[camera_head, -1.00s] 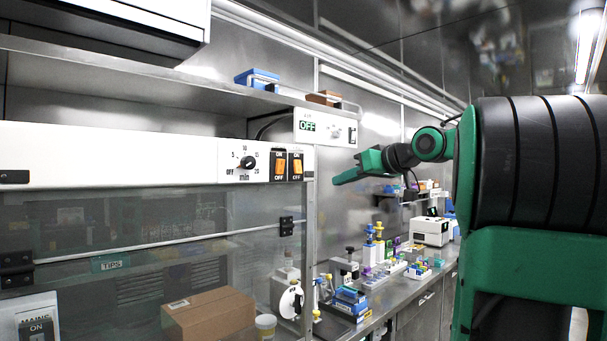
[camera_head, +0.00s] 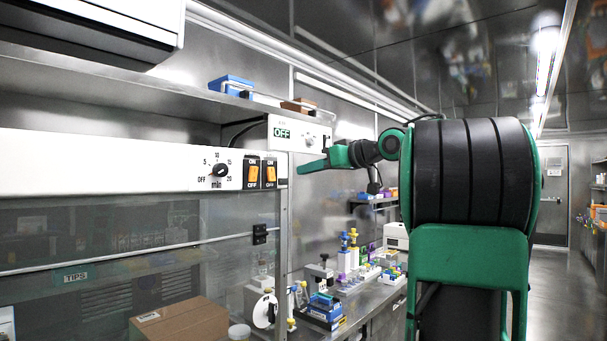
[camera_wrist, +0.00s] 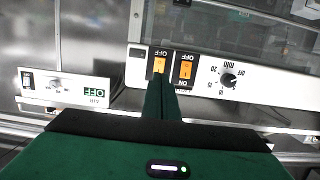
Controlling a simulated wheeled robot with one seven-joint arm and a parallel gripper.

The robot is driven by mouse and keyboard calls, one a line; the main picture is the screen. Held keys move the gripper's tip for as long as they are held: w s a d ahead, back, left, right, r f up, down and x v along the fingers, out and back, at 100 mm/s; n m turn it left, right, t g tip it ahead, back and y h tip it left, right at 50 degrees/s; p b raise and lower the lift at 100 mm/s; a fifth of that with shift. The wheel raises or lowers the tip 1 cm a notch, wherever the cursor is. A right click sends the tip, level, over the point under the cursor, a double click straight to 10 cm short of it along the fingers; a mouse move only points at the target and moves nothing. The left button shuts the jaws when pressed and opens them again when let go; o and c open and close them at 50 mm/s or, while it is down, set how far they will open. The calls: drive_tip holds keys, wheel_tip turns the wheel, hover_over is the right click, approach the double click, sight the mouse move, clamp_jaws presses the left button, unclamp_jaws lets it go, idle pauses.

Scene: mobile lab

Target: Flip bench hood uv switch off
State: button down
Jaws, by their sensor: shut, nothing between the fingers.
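The bench hood's white front panel (camera_head: 100,165) carries two orange rocker switches side by side, the inner one (camera_head: 252,174) by the timer dial (camera_head: 219,170) and the outer one (camera_head: 269,174) near the panel's right end. Both have ON above and OFF below; I cannot read which is UV. My green gripper (camera_head: 302,168) is shut and empty, just right of the panel end in the head view. In the upside-down wrist view its fingertips (camera_wrist: 161,78) overlap the lower part of the outer switch (camera_wrist: 159,65); contact cannot be told. The inner switch (camera_wrist: 185,70) is beside them.
A white box with an OFF display (camera_head: 282,133) is mounted right of the hood panel. A shelf (camera_head: 110,82) runs above. The glass sash (camera_head: 130,240) hangs below. A bench (camera_head: 355,315) with several lab items lies beyond, with open floor (camera_head: 570,290) at right.

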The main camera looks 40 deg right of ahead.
sight(272, 181)
drive_tip(key=x, duration=1)
drive_tip(key=shift+w+f, duration=0.1)
drive_tip(key=shift+w, duration=0.3)
drive_tip(key=shift+w+a+f, duration=0.15)
drive_tip(key=shift+w+f, duration=0.15)
drive_tip(key=shift+f, duration=0.15)
drive_tip(key=shift+s, duration=0.1)
drive_tip(key=shift+s+f, duration=0.15)
drive_tip(key=shift+f, duration=0.35)
drive_tip(key=s+d+f, duration=0.1)
drive_tip(key=s+d, duration=0.1)
drive_tip(key=s, duration=1.1)
drive_tip(key=shift+s, duration=0.25)
drive_tip(key=shift+d+f, duration=0.15)
